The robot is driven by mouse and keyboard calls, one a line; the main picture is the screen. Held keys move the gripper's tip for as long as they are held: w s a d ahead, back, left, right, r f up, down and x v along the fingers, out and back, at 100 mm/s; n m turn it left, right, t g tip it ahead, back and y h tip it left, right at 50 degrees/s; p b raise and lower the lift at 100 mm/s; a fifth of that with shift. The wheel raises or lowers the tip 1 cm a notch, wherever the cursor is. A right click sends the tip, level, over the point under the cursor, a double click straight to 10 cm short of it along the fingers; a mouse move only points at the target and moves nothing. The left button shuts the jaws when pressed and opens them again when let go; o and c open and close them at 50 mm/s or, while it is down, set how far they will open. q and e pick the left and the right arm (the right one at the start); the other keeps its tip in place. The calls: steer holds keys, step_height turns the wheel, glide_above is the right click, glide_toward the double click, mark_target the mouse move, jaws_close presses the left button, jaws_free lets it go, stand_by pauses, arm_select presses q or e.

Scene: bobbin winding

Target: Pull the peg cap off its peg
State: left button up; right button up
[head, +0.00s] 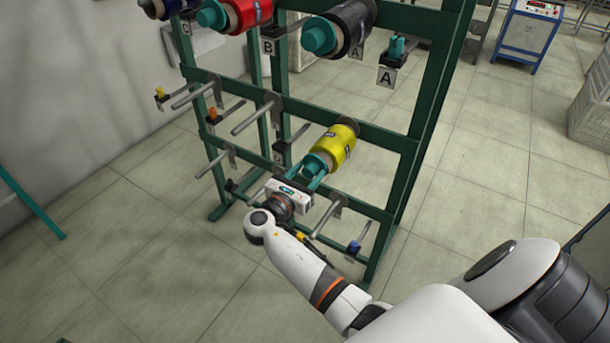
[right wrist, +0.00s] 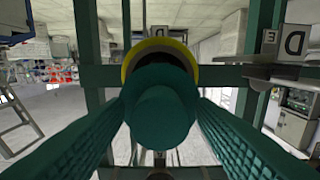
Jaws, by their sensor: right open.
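My right gripper (head: 309,172) is at the cap. Its two teal fingers stand open, one on each side of the cap in the right wrist view. I cannot tell whether they touch it. The peg is hidden behind the cap. My left gripper is not in view.
The green rack (head: 395,140) holds a red bobbin (head: 245,12) and a black bobbin (head: 352,22) on its upper rail. Several bare metal pegs, such as one (head: 255,118), stick out around the yellow bobbin. Open floor (head: 480,190) lies to the right.

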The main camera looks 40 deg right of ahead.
steer(key=c, duration=1)
steer(key=shift+r+p, duration=0.1)
steer(key=shift+p, duration=0.3)
steer(key=shift+c, duration=0.2)
steer(key=shift+s+a, duration=0.1)
steer(key=shift+a, duration=0.1)
steer(key=shift+p+v, duration=0.8)
steer(key=shift+v, duration=2)
